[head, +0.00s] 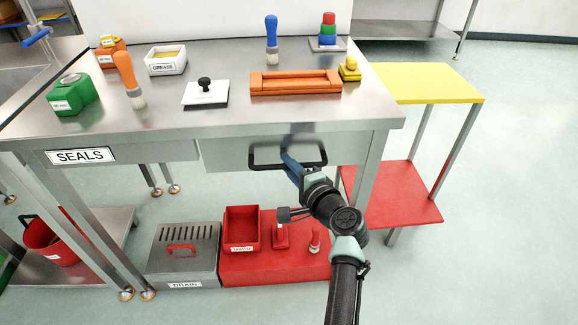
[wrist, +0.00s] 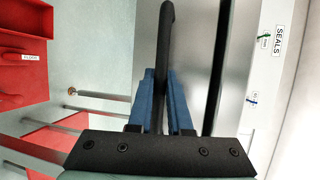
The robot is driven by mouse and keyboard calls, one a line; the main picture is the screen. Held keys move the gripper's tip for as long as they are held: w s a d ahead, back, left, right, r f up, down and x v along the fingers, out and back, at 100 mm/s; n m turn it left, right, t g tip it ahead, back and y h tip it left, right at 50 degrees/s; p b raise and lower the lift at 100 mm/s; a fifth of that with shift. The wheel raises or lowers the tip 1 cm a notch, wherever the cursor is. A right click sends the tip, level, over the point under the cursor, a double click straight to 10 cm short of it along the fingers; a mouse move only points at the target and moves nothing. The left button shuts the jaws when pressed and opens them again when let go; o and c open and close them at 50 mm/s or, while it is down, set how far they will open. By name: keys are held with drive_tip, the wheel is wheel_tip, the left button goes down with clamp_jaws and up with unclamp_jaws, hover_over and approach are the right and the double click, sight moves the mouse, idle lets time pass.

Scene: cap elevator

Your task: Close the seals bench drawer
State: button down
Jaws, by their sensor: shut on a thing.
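The seals bench (head: 150,120) has a SEALS sign (head: 80,156) on its front left. The grey drawer front (head: 225,154) sits under the benchtop's front edge, right of the sign. How far the drawer stands out is hard to tell. Its black bar handle (head: 262,166) also shows upright in the wrist view (wrist: 165,40). My gripper (head: 288,160) is at the handle's middle. In the wrist view the blue fingers of my gripper (wrist: 160,78) are shut on the bar, one on each side.
On the bench stand a grease box (head: 166,61), an orange tray (head: 295,83) and a stamp on a white pad (head: 205,92). Below are a grey drain box (head: 184,258) and a red bin (head: 242,228). A yellow-topped side table (head: 425,82) stands right.

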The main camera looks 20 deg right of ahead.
drive_tip(key=c, duration=0.8)
unclamp_jaws()
drive_tip(key=shift+s, duration=0.15)
drive_tip(key=shift+c, duration=0.2)
drive_tip(key=p+v, duration=0.2)
drive_tip(key=v, duration=1.1)
drive_tip(key=shift+p, duration=0.4)
